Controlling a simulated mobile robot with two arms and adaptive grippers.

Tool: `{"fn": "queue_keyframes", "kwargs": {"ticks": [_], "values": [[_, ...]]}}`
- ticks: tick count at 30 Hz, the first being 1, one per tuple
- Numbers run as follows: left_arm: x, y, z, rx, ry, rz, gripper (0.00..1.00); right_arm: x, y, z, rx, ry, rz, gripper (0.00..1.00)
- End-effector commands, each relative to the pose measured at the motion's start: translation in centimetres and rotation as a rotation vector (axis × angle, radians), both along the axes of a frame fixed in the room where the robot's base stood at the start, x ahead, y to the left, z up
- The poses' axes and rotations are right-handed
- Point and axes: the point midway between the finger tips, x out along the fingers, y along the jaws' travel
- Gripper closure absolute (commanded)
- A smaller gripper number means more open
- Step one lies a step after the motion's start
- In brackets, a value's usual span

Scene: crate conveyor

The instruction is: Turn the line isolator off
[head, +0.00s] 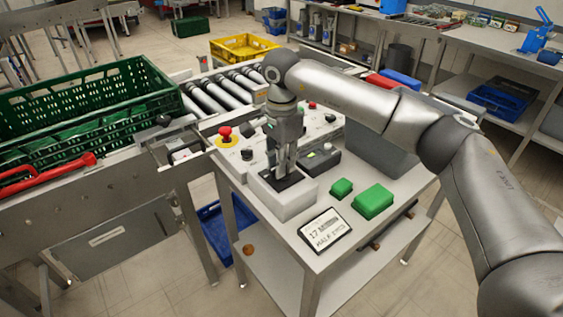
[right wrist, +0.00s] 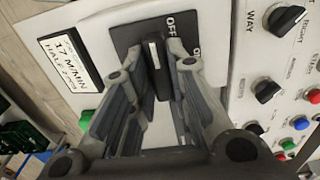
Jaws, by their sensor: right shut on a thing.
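The line isolator is a light grey box (head: 283,206) with a black top plate, on the near left part of the control table. In the right wrist view its black plate (right wrist: 126,33) carries white OFF and ON labels, the ON partly covered by a finger. The black rotary handle (right wrist: 161,82) has a white line and stands between the fingers. My right gripper (head: 284,168) reaches down from above and is shut on this handle; it also shows in the right wrist view (right wrist: 154,62). I cannot tell which label the handle lines up with. My left gripper is not in view.
A red emergency button (head: 225,132) stands left behind the isolator. A label plate (head: 326,229) and green blocks (head: 374,201) lie in front and to the right. A green crate (head: 90,105) sits on the conveyor at left. Black knobs (right wrist: 287,18) line the panel beside the isolator.

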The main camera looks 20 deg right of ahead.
Motion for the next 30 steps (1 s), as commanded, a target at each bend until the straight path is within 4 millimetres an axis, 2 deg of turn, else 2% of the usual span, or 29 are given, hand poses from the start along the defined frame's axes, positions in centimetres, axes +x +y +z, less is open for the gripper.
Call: {"fn": "queue_keyframes", "kwargs": {"ticks": [10,11,15,25,30], "values": [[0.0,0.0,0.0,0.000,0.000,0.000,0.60,0.1,0.0,0.2,0.003,-0.004,0.000,1.00],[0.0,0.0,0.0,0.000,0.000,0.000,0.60,0.1,0.0,0.2,0.003,-0.004,0.000,0.79],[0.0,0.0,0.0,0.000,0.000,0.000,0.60,0.1,0.0,0.1,0.002,-0.003,0.000,0.62],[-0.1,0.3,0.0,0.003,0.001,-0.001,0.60,0.0,0.0,0.2,0.001,-0.002,0.000,0.62],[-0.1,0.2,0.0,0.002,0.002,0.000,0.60,0.1,0.0,2.1,0.001,-0.005,0.000,0.62]]}}
